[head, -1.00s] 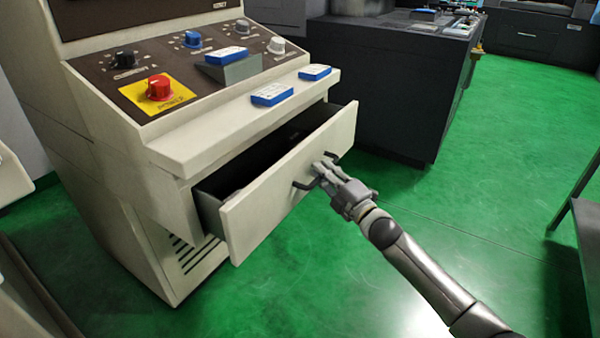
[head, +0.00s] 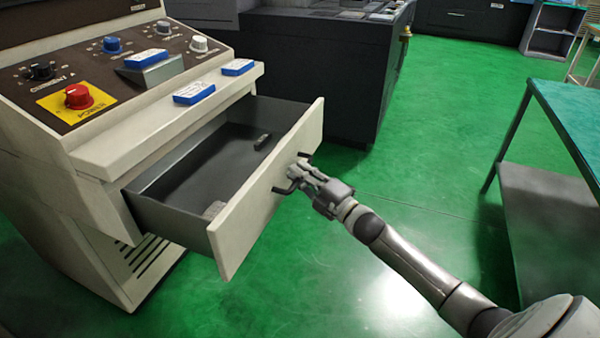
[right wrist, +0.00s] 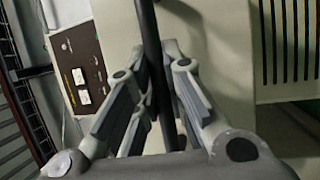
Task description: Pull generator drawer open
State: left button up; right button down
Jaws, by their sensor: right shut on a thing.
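The generator drawer (head: 262,200) is a cream-fronted drawer with a dark grey inside, pulled well out of the cream generator cabinet (head: 60,195). A black bar handle (head: 283,190) is on the drawer front. My right gripper (head: 301,174) is shut on this handle; in the right wrist view the black handle bar (right wrist: 152,45) runs between the fingers (right wrist: 160,90). The middle of the handle is hidden by the fingers. My left gripper is not in view.
The panel above has a red power knob (head: 78,97), other knobs and several blue-and-white boxes, one on the ledge (head: 194,93). A dark cabinet (head: 315,75) stands behind the drawer. A green-topped table (head: 570,110) stands at right. Green floor between is clear.

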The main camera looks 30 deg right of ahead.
jog(key=shift+f, duration=0.1)
jog(key=c, duration=1.5)
grip_release()
jog(key=shift+s, duration=0.1)
jog(key=v, duration=1.1)
jog(key=shift+s+d, duration=0.15)
jog(key=shift+s, duration=0.25)
